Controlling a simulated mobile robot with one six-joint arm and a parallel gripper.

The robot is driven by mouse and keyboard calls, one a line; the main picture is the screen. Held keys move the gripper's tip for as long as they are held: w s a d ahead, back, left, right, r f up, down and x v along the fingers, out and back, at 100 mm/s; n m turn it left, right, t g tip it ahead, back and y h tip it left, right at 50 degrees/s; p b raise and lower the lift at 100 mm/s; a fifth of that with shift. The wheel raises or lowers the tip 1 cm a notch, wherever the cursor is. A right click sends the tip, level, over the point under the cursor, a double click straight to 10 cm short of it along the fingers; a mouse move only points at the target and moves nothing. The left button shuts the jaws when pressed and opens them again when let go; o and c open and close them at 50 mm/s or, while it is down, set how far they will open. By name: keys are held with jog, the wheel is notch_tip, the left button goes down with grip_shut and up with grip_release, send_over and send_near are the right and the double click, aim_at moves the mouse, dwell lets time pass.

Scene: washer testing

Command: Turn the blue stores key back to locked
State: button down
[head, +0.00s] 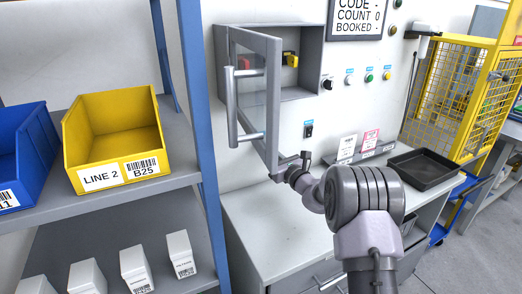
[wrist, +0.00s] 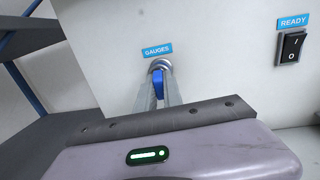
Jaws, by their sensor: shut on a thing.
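The blue key (wrist: 158,91) sits in a round metal lock (wrist: 159,64) on the white wall, under a blue label reading GAUGES (wrist: 158,50). My gripper (wrist: 160,83) is shut on the key, one finger on each side of it. The fingers cover much of the key, so I cannot tell which way it is turned. In the head view my gripper (head: 281,176) is at the wall just below the open cabinet door; the key is hidden there.
A glass cabinet door (head: 277,110) stands open above my gripper, with its bar handle (head: 232,107) to the left. A READY rocker switch (wrist: 291,46) is right of the lock. A black tray (head: 424,172) lies on the counter. Blue shelving (head: 190,80) stands left.

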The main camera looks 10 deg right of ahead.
jog(key=shift+w, duration=0.1)
jog(key=c, duration=1.4)
grip_release()
